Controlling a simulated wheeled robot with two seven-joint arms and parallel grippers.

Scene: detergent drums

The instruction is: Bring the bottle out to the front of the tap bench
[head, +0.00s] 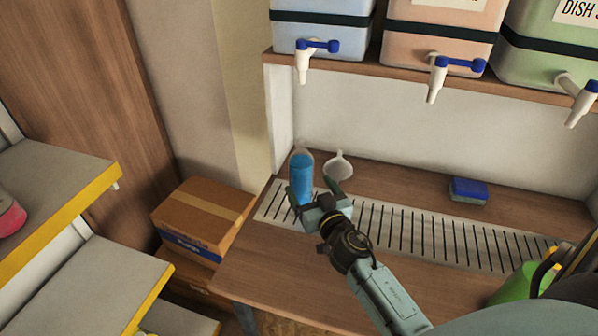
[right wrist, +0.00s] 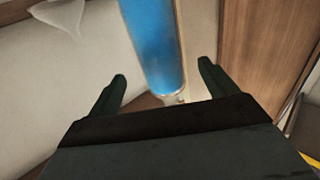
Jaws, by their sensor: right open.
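The bottle (head: 301,174), clear with blue liquid, stands upright at the left end of the tap bench (head: 265,255), by the slatted drip strip. My right gripper (head: 312,188) is open at the bottle's near side, low on its body. In the right wrist view the bottle (right wrist: 153,45) shows between and beyond the two fingertips (right wrist: 162,72), with a gap on each side. Its base is partly hidden by the gripper in the head view. A white funnel (head: 338,166) lies just right of the bottle. My left gripper is out of view.
Three drums with blue-handled taps, among them a blue one (head: 318,30), sit on a shelf above the bench. A blue sponge (head: 468,191) lies further right. Cardboard boxes (head: 203,222) stand left of the bench. The bench's front left is clear.

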